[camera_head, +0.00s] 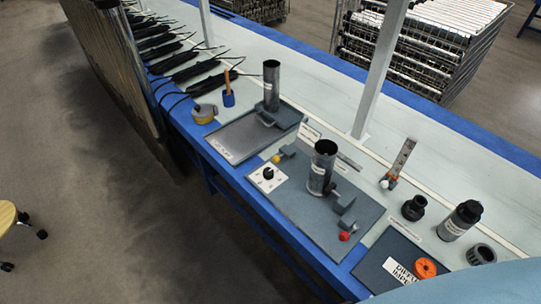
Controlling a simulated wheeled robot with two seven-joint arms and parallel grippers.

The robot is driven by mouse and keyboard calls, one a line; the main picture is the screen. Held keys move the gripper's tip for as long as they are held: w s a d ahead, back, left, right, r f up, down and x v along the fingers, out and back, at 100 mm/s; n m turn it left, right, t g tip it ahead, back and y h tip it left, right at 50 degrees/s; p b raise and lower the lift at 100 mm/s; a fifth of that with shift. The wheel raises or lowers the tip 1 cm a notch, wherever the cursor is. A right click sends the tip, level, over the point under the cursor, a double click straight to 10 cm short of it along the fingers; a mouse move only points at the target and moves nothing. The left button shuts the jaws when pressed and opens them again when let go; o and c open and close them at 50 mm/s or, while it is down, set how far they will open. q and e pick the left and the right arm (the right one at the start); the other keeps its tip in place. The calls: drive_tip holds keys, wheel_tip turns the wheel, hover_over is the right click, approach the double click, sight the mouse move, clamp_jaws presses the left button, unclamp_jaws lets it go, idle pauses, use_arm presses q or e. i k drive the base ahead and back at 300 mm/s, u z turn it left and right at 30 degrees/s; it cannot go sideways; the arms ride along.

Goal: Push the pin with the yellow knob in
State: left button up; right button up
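The yellow knob (276,159) is small and round and sits at the back left of the middle grey plate (300,215). It is next to a small grey block (288,151). The pin itself is too small to make out, so I cannot tell how far in it is. A dark upright tube (322,168) stands on the plate between the two knobs. Neither of my grippers is in view.
A white panel with a black dial (268,176) lies left of the tube. A grey tray (240,138) with another tube (271,85) stands farther left. Black fittings (414,208), a labelled cylinder (460,220) and an orange ring (425,268) are at right. A white post (378,70) rises behind.

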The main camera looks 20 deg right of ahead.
sight(276, 159)
drive_tip(key=z, duration=2.35)
drive_tip(key=k, duration=1.35)
drive_tip(key=u, duration=1.8)
drive_tip(key=i, duration=0.5)
drive_tip(key=z, duration=0.05)
